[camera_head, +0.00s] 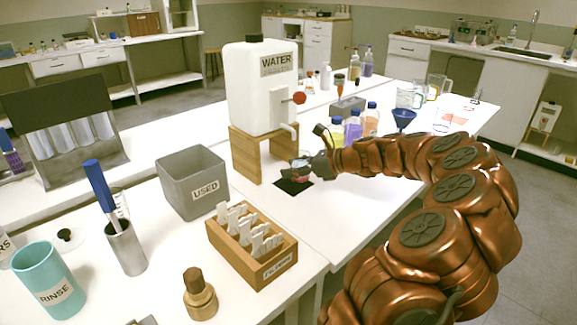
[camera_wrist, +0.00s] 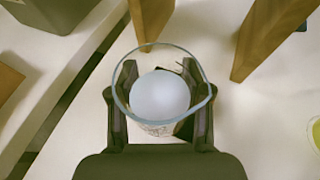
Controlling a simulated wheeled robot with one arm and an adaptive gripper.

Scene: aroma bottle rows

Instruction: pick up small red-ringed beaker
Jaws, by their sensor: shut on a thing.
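A small clear glass beaker (camera_wrist: 208,97) stands between my fingers in the wrist view, its open rim facing the camera. A pale, whitish round surface shows inside it, and no red ring can be made out there. My gripper (camera_wrist: 160,108) is shut on the beaker, one dark finger on each side. In the head view my gripper (camera_head: 306,167) is at the front of the water dispenser (camera_head: 262,90), by the spout and above a small black pad (camera_head: 293,187). The beaker is mostly hidden there, with a little reddish colour low by the fingers.
The dispenser's wooden stand (camera_head: 245,155) is close to the gripper's left. Bottles with yellow, purple and orange contents (camera_head: 353,130) and a blue funnel (camera_head: 403,117) stand behind my arm. A grey USED bin (camera_head: 192,184) and a wooden rack (camera_head: 252,245) are nearer.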

